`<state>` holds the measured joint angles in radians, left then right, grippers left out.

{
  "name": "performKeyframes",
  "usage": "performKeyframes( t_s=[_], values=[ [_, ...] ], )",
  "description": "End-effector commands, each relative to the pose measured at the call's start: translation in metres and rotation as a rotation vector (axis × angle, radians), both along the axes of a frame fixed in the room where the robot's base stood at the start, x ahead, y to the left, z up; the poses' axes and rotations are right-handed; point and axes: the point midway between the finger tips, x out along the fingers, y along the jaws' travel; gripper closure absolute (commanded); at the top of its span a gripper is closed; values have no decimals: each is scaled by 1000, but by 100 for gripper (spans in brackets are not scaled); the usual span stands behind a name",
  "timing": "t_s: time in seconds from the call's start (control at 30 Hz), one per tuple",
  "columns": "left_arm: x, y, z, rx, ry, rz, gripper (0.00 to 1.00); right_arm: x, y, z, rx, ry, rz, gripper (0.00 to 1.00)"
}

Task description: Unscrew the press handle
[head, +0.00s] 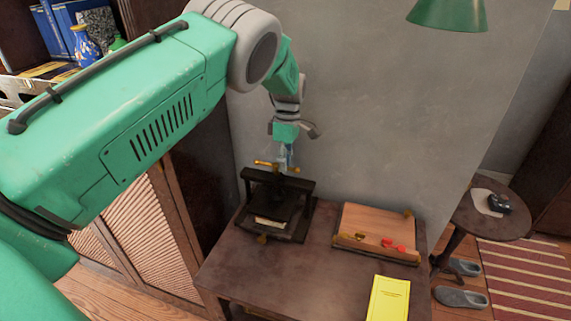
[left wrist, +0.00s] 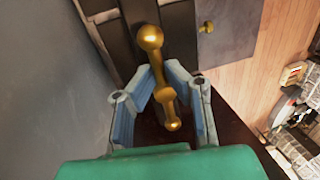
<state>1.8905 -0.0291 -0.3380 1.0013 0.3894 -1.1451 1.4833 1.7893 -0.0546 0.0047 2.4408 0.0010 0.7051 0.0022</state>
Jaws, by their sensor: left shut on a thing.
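The book press (head: 272,210) is a dark metal frame on the brown table, with paper under its plate. Its brass press handle (head: 264,163) is a bar with ball ends on top of the frame. In the left wrist view the handle (left wrist: 156,75) runs between my fingers. My left gripper (head: 287,160) reaches down onto the handle from above. In the left wrist view my left gripper (left wrist: 163,85) has its pale blue-grey fingers closed in around the brass bar. My right gripper is in neither view.
The table (head: 225,270) also bears a wooden board (head: 375,225) with red pieces and a yellow booklet (head: 388,298). A grey wall (head: 360,110) stands close behind. A round side table (head: 488,222) is at the right, and a green lamp (head: 449,12) hangs above.

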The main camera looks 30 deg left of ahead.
Motion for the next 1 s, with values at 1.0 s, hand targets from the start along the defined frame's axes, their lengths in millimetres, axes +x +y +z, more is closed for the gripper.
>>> performKeyframes(
  t_s=[1.0],
  values=[
    [25,8,104,5,-12,-1,70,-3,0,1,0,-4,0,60]
  ],
)
